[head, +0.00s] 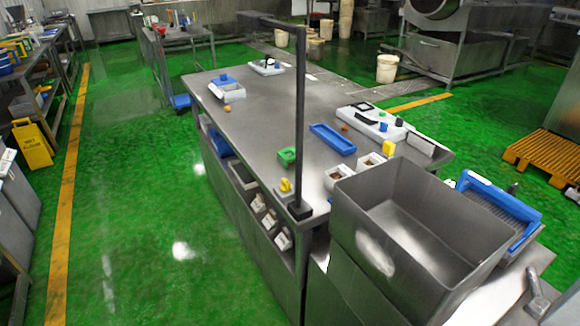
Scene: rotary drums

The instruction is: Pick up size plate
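I cannot tell for sure which thing is the size plate. A blue framed piece with a grey ribbed or slotted panel (495,203) leans tilted at the right, just behind the steel sink box; it may be the plate. A blue shallow rectangular tray (332,138) lies on the steel table (265,125). A white device (380,124) with dark, blue and yellow parts stands near the table's far right edge. Neither of my grippers shows in the head view.
A deep empty steel box (405,215) fills the near right. Green floor (125,190) is clear at the left; an orange pallet (548,157) lies at the right.

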